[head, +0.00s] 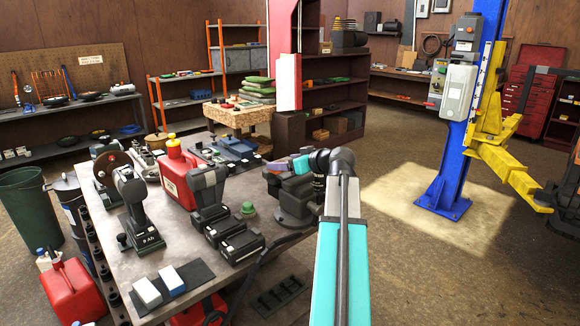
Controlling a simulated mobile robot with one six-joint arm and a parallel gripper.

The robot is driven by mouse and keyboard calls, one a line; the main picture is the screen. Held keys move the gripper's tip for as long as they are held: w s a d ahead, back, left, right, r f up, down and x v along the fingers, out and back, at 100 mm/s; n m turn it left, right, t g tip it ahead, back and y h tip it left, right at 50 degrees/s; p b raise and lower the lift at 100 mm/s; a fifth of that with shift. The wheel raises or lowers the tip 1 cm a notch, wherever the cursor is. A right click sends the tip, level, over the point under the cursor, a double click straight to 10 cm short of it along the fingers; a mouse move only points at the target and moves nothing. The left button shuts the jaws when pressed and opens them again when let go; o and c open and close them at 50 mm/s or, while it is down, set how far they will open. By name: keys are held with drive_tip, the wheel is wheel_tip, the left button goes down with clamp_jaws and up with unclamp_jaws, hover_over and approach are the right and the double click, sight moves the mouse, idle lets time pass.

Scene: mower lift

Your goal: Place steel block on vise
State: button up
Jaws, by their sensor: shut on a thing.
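The vise (296,202) is dark grey and stands on the right corner of the workbench. My gripper (297,161) is at the end of my teal arm, just above the vise jaws. It is small in view and partly hidden by my wrist. It is shut on a small pale blue-grey thing (302,165), which appears to be the steel block. I cannot tell whether the block touches the vise. Two pale blocks (147,292) (171,280) lie on a dark mat at the front of the bench.
The workbench (205,285) is crowded. Black power tools and batteries (240,247), a red fuel can (178,178) and a green-capped item (248,210) stand left of the vise. A blue lift post (465,120) stands at the right, with open floor before it.

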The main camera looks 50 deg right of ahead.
drive_tip(key=shift+w+d+f+p, duration=0.1)
drive_tip(key=shift+w+d+p, duration=0.15)
drive_tip(key=shift+d, duration=0.5)
drive_tip(key=shift+w+d+f+p, duration=0.1)
drive_tip(key=shift+w+d, duration=0.3)
drive_tip(key=shift+d, duration=0.4)
drive_tip(key=shift+w+d+p, duration=0.2)
drive_tip(key=shift+w+d, duration=0.1)
drive_tip(key=shift+d, duration=0.45)
drive_tip(key=shift+f+p, duration=0.75)
drive_tip(key=shift+f, duration=1)
drive_tip(key=shift+f, duration=0.1)
drive_tip(key=o, duration=1.5)
